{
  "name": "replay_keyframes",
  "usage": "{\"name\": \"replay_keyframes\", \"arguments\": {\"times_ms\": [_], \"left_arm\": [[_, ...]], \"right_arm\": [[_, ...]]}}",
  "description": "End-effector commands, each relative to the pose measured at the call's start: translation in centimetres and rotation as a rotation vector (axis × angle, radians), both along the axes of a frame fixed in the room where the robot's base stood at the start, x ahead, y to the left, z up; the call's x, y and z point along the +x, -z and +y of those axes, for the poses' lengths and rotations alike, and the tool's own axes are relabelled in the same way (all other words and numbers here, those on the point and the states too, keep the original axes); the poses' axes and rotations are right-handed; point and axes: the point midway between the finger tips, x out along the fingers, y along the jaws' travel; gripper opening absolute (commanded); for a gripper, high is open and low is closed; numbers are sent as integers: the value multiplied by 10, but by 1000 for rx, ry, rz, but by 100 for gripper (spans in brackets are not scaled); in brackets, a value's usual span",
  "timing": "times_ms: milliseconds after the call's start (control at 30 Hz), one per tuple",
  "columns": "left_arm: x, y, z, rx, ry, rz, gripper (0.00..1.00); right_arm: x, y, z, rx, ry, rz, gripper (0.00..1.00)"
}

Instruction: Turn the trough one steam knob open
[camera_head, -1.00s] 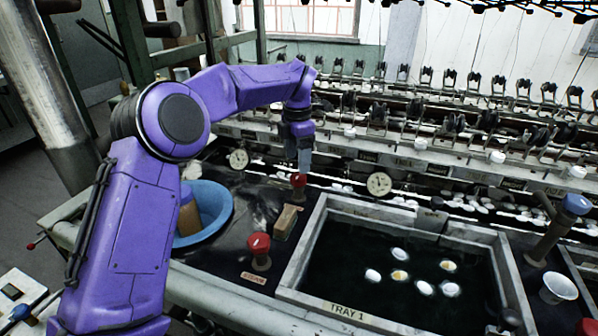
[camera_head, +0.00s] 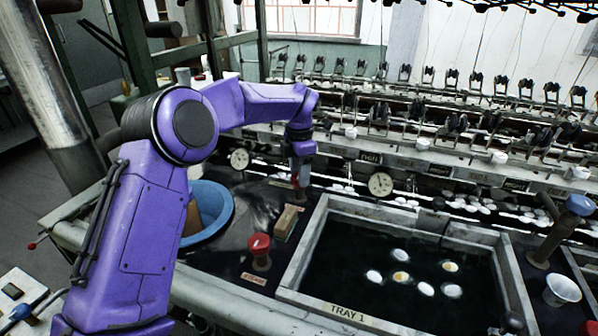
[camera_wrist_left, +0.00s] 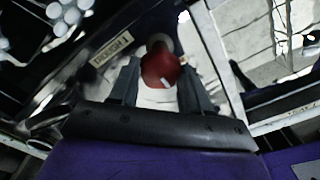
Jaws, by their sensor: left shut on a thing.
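The red steam knob (camera_head: 295,182) stands at the back of the black bench, behind a small tan block, and is mostly hidden by my left gripper (camera_head: 301,176). In the left wrist view the red knob (camera_wrist_left: 160,66) sits between the two fingers of my left gripper (camera_wrist_left: 160,80), with a white mark on its top. The gripper is shut on it from above. A label plate (camera_wrist_left: 111,50) beside it appears to read "TROUGH 1". My right gripper is not in view.
A second red knob (camera_head: 259,246) stands nearer the front edge. The tan block (camera_head: 288,222) lies between the knobs. A blue basin (camera_head: 225,203) is to the left. Tray 1 (camera_head: 348,314), with several pale cocoons in dark water, is to the right.

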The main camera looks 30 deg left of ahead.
Motion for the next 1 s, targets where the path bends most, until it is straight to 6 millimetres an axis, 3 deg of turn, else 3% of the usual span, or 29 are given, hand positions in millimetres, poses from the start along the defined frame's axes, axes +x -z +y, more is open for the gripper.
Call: {"name": "replay_keyframes", "arguments": {"times_ms": [367,1000], "left_arm": [[0,0,1,-3,-190,-2,17],[0,1,1,0,-792,-2,17]], "right_arm": [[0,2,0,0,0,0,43],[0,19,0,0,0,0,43]]}}
